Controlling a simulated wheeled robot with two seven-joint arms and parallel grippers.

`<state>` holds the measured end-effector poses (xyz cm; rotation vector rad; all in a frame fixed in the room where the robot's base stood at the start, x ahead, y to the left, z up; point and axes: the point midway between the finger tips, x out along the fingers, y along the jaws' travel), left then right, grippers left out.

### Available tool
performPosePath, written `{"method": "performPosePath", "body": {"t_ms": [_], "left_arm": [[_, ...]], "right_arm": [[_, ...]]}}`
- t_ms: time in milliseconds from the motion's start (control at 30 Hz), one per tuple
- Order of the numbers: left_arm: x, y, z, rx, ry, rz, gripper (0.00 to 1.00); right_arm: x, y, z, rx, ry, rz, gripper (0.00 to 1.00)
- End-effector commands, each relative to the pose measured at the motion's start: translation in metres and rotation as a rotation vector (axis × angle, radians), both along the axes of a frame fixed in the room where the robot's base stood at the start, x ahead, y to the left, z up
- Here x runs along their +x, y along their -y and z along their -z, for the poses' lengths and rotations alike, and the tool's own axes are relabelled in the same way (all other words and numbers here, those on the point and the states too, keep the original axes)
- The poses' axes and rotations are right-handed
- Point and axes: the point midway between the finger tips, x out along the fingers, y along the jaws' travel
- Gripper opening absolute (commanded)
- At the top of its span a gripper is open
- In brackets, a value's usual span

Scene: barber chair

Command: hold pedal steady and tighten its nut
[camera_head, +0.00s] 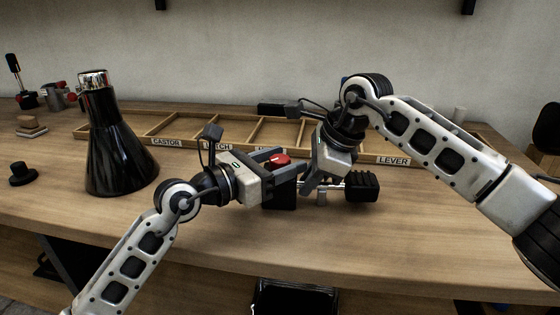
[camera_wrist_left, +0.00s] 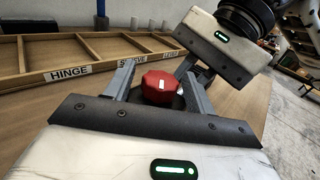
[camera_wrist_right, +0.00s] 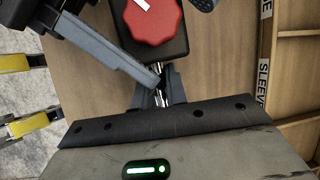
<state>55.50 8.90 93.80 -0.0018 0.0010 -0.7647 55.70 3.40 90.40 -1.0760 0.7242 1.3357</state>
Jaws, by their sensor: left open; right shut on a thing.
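The pedal is a metal rod (camera_head: 334,187) with a ribbed black pad (camera_head: 363,186) at its right end and a black block (camera_head: 280,198) at its left. A red nut (camera_head: 276,160) with a white mark sits on the block; it also shows in the left wrist view (camera_wrist_left: 160,88) and right wrist view (camera_wrist_right: 154,18). My left gripper (camera_head: 289,170) is open, its fingers on either side of the nut; whether they touch it I cannot tell. My right gripper (camera_wrist_right: 160,88) is shut on the rod beside the block. The right hand partly hides the rod in the head view.
A wooden compartment tray (camera_head: 215,150) with labels, including CASTOR and LEVER, lies behind the grippers. A tall glossy black cone-shaped object (camera_head: 118,150) stands left of my left arm. A small black knob (camera_head: 22,174) is at the far left. The tabletop in front is clear.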

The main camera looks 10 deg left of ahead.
Motion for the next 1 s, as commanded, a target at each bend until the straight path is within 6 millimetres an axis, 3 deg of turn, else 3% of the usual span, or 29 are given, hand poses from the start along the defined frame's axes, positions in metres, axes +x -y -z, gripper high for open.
{"method": "performPosePath", "body": {"t_ms": [167, 333, 667, 1000], "left_arm": [[0.0000, -0.0001, 0.0000, 0.000, 0.000, 0.000, 0.55], [-0.0001, -0.0003, 0.0001, 0.000, 0.000, 0.000, 0.11], [0.0000, 0.0000, 0.0008, 0.005, -0.001, 0.032, 0.11], [0.0012, -0.0009, 0.0030, 0.008, -0.010, 0.214, 0.11]], "right_arm": [[0.0003, -0.0002, -0.0012, 0.001, 0.002, 0.001, 0.00], [0.0003, -0.0002, -0.0012, 0.001, 0.002, 0.001, 0.00], [0.0004, -0.0001, -0.0012, 0.001, 0.002, 0.001, 0.00], [0.0003, -0.0004, -0.0013, 0.001, 0.003, 0.000, 0.00]]}}
